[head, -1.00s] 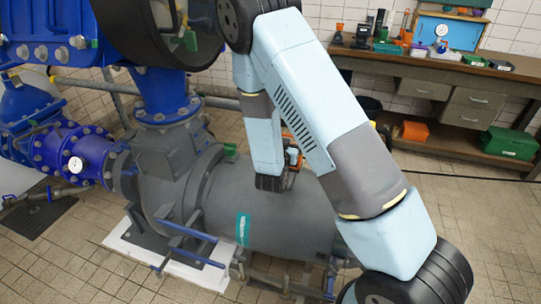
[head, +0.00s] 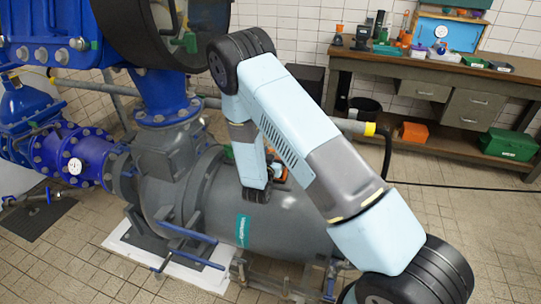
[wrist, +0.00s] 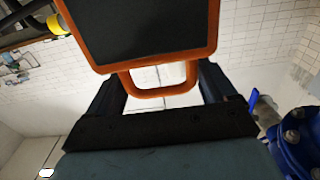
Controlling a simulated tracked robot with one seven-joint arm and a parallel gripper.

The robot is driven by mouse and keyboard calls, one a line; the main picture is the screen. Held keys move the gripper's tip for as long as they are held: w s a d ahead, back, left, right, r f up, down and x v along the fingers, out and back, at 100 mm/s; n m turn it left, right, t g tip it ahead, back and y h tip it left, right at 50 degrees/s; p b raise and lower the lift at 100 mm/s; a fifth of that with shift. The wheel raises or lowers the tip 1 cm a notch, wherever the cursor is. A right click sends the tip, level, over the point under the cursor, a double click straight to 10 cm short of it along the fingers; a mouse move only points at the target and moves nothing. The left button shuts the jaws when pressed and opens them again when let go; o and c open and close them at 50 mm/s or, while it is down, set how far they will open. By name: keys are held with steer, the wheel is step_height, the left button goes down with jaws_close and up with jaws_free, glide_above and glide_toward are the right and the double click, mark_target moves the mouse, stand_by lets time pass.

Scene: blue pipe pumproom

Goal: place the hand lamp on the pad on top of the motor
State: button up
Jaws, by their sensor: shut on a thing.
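The hand lamp (wrist: 140,30) has a dark flat face in an orange frame with an orange loop handle. It fills the upper middle of the wrist view. My gripper (wrist: 160,88) is shut on the lamp, a dark finger on either side of the handle. The motor (head: 290,222) is the big grey cylinder lying across the middle. I cannot make out the pad; my arm covers part of the motor's top. I cannot tell the gap between lamp and motor.
Blue pipes and a flange with a gauge (head: 75,166) stand left of the motor. A large dark wheel (head: 150,30) hangs above. A workbench (head: 420,75) with tools stands at the back right, a green box (head: 509,143) under it. Tiled floor is open at right.

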steer(key=shift+f, duration=0.1)
steer(key=o, duration=1.7)
steer(key=shift+c, duration=0.2)
